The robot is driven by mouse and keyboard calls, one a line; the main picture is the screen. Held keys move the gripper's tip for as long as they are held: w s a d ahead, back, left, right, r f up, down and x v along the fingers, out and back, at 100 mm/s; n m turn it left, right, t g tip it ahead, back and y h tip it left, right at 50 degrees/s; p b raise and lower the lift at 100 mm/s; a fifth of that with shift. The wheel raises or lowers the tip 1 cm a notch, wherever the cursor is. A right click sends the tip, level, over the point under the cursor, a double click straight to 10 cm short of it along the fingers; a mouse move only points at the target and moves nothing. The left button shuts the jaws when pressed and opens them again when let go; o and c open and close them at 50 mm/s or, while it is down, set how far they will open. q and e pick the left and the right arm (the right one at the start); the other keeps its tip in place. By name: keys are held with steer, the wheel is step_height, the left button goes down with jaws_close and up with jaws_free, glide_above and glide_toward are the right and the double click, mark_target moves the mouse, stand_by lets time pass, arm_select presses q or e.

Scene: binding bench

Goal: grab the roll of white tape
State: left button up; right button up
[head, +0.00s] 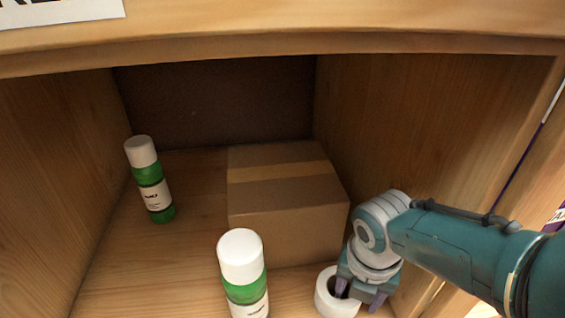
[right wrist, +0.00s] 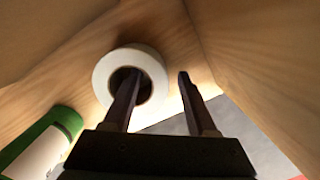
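The roll of white tape (head: 325,301) lies flat on the shelf floor, in front of the cardboard box, with its hole facing up. It also shows in the right wrist view (right wrist: 107,78). My right gripper (head: 360,296) is open right at the roll. In the right wrist view, one finger of the gripper (right wrist: 158,75) reaches over or into the hole, and the other is outside the roll on the right. A gap shows between the outer finger and the roll. How deep the fingers reach is unclear. My left gripper is not in view.
A cardboard box (head: 286,196) stands behind the roll. A green bottle with a white cap (head: 241,258) stands left of the roll; a similar one (head: 148,180) is at the back left. The wooden side wall (head: 432,140) is close to my right arm.

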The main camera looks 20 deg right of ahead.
jaws_close()
stand_by(0.7)
